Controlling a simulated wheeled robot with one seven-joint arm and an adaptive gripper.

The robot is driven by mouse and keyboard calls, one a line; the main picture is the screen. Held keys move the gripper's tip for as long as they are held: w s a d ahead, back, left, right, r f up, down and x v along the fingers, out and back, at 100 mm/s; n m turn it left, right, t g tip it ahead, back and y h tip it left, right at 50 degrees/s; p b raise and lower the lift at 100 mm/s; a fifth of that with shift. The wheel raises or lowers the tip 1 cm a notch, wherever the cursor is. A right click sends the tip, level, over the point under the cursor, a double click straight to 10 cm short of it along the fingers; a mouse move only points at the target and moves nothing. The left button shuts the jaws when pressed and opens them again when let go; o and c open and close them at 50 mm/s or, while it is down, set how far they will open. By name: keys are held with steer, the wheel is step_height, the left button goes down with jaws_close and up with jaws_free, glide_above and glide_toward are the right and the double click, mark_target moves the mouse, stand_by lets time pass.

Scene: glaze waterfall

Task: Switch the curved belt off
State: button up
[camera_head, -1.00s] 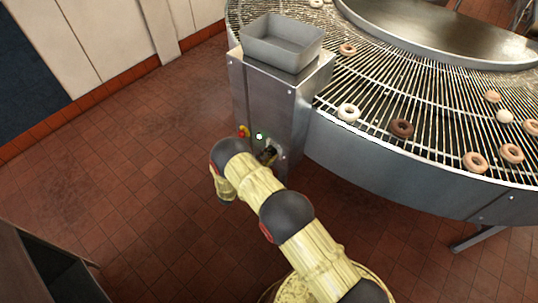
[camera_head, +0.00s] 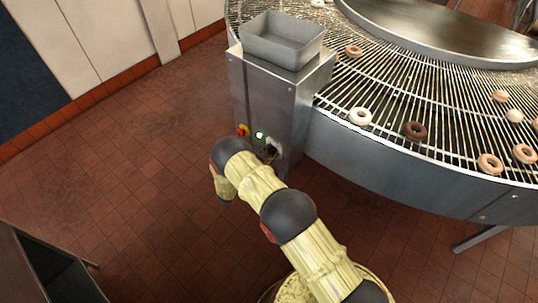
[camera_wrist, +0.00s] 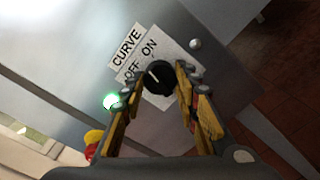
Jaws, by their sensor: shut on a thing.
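The curved belt (camera_head: 400,85) is a wide wire mesh carrying doughnuts. Its grey control post (camera_head: 270,95) stands at the left end. In the wrist view a black rotary knob (camera_wrist: 158,74) sits on a white plate (camera_wrist: 190,60) marked OFF and ON, under a CURVE label (camera_wrist: 125,47). A white line on the knob points up-left toward the lettering. My gripper (camera_wrist: 160,82) is shut on the knob, one finger on each side. A green lamp (camera_wrist: 111,101) beside it is lit, also in the head view (camera_head: 260,135). My wrist partly hides the knob in the head view.
A red and yellow button (camera_head: 243,130) is left of the lamp, close to my left finger in the wrist view (camera_wrist: 93,140). An empty grey tray (camera_head: 282,42) tops the post. A dark cabinet (camera_head: 40,265) stands lower left. The tiled floor (camera_head: 120,170) between is clear.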

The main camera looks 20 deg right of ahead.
steer(key=n+b, duration=0.2)
steer(key=n, duration=0.6)
steer(key=shift+f+n, duration=0.1)
steer(key=shift+n, duration=0.3)
stand_by(0.4)
steer(key=o, duration=1.1)
steer(key=shift+o, duration=0.2)
steer(key=v, duration=1.2)
